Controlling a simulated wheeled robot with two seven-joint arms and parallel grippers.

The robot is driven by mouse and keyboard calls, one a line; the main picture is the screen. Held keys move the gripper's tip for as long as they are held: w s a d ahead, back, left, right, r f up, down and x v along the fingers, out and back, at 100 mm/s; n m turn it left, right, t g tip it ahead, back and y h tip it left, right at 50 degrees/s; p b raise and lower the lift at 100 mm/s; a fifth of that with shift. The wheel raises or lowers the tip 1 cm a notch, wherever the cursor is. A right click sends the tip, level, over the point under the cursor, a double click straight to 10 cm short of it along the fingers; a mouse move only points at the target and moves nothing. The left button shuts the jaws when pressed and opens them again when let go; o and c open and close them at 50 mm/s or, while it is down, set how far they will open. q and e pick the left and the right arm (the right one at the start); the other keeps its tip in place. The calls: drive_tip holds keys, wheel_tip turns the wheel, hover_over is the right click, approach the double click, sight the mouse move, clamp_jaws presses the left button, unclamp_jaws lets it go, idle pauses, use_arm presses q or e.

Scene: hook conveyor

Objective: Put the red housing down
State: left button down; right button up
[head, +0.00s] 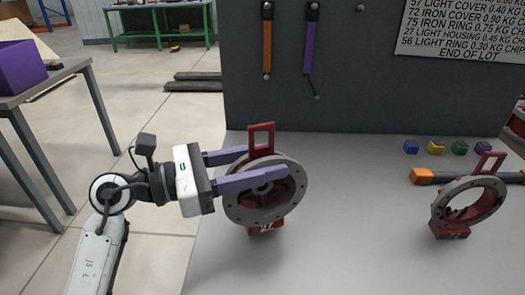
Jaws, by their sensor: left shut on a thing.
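The red housing (291,194) is a grey round flange with a red handle loop on top and a small red foot (265,228) below. It is upright over the light grey table. I cannot tell whether its foot touches the tabletop. My left gripper (268,165) reaches in from the left with its two purple fingers shut on the housing. The fingers hide part of its face and upper rim. My right gripper is not in view.
A second grey ring (487,207) with red handle and foot stands on the table (350,255) at right. Behind it lie an orange-ended dark bar (424,176) and several small coloured blocks (436,146). A grey panel (350,80) rises behind. The tabletop between the parts is clear.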

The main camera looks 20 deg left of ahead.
sight(262, 205)
use_arm(q)
drive_tip(key=shift+f, duration=1.3)
drive_tip(key=shift+f+b, duration=0.15)
drive_tip(key=shift+b, duration=0.2)
drive_tip(key=c, duration=1)
unclamp_jaws()
drive_tip(key=shift+f, duration=0.2)
drive_tip(key=shift+r, duration=0.25)
drive_tip(key=b+v, duration=0.1)
drive_tip(key=v, duration=1.1)
drive_tip(key=shift+b, duration=0.35)
